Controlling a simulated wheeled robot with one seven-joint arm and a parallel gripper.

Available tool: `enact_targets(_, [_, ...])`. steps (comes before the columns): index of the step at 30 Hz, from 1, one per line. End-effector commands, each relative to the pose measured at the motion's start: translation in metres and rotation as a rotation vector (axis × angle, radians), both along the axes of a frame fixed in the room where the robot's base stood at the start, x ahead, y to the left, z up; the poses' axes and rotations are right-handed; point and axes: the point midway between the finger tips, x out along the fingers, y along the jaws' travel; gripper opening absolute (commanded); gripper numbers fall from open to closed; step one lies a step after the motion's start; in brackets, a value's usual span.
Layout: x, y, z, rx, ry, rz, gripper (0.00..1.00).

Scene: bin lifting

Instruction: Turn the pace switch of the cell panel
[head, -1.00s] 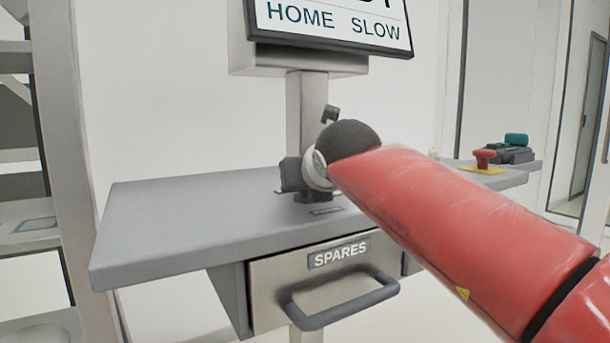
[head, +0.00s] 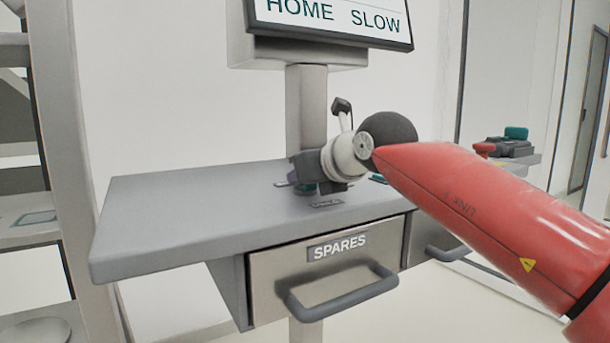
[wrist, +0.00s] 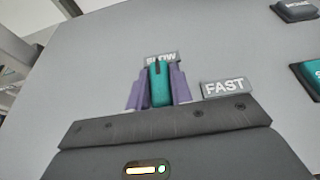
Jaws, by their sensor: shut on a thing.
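The pace switch is a teal knob (wrist: 160,88) with a dark line on top, on the grey panel top. My gripper (wrist: 159,80) is shut on it, with one purple finger on each side. The knob stands in front of the SLOW label (wrist: 161,58), and its line points toward that label. The FAST label (wrist: 226,88) is to its right.
The panel top (head: 190,205) is bare on the left. A SPARES drawer (head: 330,280) with a bar handle is below. A post (head: 307,100) rises behind my wrist. In the wrist view, other dark-based controls (wrist: 297,10) sit at the right. A shelf (head: 35,150) stands at the left.

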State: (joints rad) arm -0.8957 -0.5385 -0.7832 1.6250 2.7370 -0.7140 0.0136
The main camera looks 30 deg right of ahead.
Motion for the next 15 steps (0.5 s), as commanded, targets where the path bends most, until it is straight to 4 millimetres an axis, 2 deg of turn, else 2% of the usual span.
enact_targets(3, [-0.0002, -0.0001, -0.0002, 0.0, 0.001, 0.0, 0.0])
enact_targets(4, [-0.0002, -0.0001, -0.0002, 0.0, 0.001, 0.0, 0.26])
enact_targets(8, [-0.0002, -0.0001, -0.0001, 0.0, 0.001, -0.001, 0.43])
enact_targets(15, [-0.0002, 0.0, 0.0001, 0.0, 0.0, -0.001, 0.44])
